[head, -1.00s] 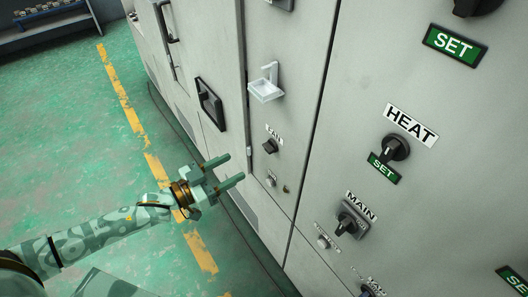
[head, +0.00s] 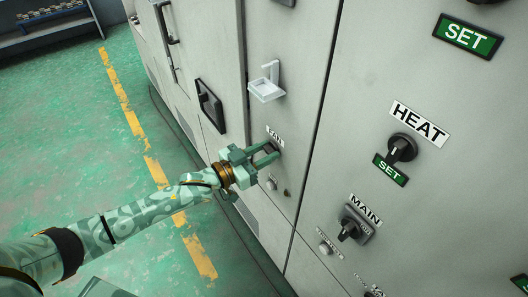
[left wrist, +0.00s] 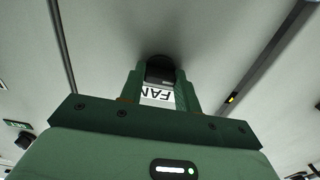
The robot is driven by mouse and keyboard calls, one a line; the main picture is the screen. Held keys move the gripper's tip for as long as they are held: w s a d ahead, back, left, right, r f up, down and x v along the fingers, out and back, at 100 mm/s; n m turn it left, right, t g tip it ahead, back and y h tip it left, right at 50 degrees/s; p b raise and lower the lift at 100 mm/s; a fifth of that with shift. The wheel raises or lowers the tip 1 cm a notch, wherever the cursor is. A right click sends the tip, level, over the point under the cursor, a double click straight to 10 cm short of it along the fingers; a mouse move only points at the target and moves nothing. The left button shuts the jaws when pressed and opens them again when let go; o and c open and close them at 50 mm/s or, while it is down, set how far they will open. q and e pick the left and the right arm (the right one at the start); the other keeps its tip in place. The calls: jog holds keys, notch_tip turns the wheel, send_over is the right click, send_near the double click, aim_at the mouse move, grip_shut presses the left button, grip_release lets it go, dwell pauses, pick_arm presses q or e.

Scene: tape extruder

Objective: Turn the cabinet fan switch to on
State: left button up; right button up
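The FAN label (head: 275,136) is on the grey cabinet panel, and it also shows upside down between the fingers in the left wrist view (left wrist: 157,96). The black fan switch (left wrist: 160,68) is just beyond the label there, between or just ahead of the fingertips. In the head view the switch is mostly hidden by my left gripper (head: 270,153). The left gripper's two fingers are apart, one on each side of the knob. I cannot tell whether they touch it. The switch's setting cannot be read. My right gripper is not in view.
A white bracket tray (head: 268,89) sticks out above the fan switch. A small button (head: 271,184) is below it. The HEAT switch (head: 402,148) and MAIN switch (head: 353,226) are on the panel to the right. Green floor (head: 90,160) lies open at left.

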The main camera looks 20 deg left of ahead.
pick_arm(q)
jog(key=shift+c, duration=0.9)
